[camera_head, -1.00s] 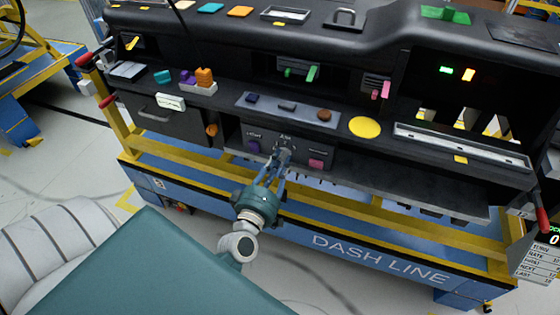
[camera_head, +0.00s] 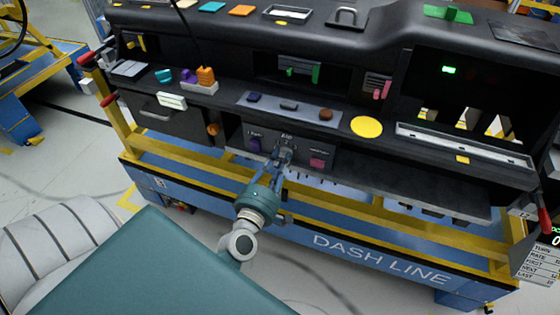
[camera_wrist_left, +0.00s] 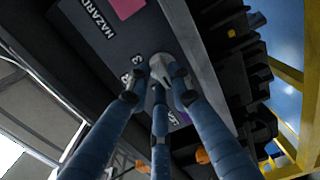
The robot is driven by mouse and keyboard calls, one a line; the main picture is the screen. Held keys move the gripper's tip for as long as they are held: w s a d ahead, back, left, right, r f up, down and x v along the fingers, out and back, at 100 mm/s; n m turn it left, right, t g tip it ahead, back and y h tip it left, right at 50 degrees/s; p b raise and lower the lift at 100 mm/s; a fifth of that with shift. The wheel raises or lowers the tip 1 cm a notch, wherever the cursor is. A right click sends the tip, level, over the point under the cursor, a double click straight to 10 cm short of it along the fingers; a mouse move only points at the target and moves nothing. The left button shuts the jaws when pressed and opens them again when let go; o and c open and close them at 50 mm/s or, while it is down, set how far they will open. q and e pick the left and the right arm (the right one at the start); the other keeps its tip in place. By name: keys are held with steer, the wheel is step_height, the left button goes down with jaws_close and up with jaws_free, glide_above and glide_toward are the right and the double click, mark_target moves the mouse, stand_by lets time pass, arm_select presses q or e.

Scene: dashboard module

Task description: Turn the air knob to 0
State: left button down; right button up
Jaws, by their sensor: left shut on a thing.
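The control panel (camera_head: 301,151) on the lower front of the dashboard carries the purple light knob, the air knob and a pink hazard button. My left gripper (camera_head: 284,156) is at the middle of this panel, with its fingers shut around the air knob. In the left wrist view the blue fingers (camera_wrist_left: 162,82) close in on the grey air knob (camera_wrist_left: 167,64), which they mostly cover. A digit 3 shows beside it, but the knob's setting is hidden. My right gripper is not in view.
The purple light knob (camera_head: 255,145) is just left of the fingers, and the pink hazard button (camera_head: 317,163) is to the right. A shelf with small parts and a yellow disc (camera_head: 366,127) juts out above. A yellow rail (camera_head: 385,217) runs below.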

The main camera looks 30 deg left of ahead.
arm_select(q)
steer(key=c, duration=1.8)
jaws_free()
steer(key=v, duration=1.2)
steer(key=shift+s, duration=0.1)
steer(key=shift+f, duration=0.15)
